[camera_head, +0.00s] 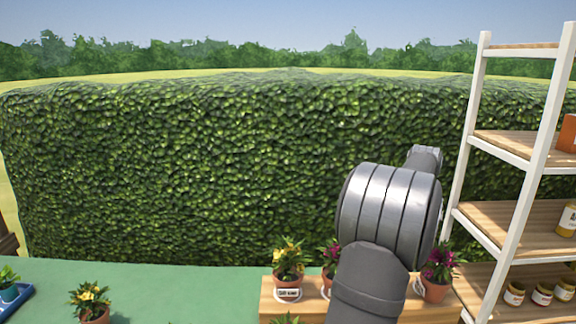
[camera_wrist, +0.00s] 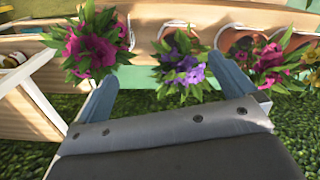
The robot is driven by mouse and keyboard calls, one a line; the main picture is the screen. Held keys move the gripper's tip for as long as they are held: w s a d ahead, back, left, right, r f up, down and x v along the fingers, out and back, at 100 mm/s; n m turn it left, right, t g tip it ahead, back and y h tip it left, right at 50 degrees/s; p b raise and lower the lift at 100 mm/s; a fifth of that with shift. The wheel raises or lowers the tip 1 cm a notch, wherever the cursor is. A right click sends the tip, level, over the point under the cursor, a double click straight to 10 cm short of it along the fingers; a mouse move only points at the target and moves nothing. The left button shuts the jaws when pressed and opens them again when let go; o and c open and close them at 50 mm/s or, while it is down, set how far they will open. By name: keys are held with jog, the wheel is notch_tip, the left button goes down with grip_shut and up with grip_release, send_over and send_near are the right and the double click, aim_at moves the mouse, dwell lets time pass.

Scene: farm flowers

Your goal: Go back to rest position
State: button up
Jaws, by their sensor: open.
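My gripper (camera_wrist: 164,86) shows in the wrist view with its two grey-blue fingers spread wide apart. No pot is held between them. A plant with purple flowers (camera_wrist: 184,72) shows beyond the gap between the fingers. In the head view my arm rises in front of the wooden stand (camera_head: 300,312), and the fingers are hidden.
On the stand are a yellow-flowered pot (camera_head: 288,264), a pink-flowered pot (camera_head: 330,258) and a magenta-flowered pot (camera_head: 437,272). Another yellow-flowered pot (camera_head: 91,303) is on the green table (camera_head: 180,288). A blue tray (camera_head: 12,302) is at far left. A white-framed shelf (camera_head: 515,145) with jars stands right.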

jog(key=w+a+n, duration=0.1)
jog(key=w+a, duration=0.2)
jog(key=a, duration=0.6)
jog(key=w+a+n, duration=0.2)
jog(key=w+a, duration=0.1)
jog(key=a, duration=0.7)
jog(key=shift+w, duration=0.35)
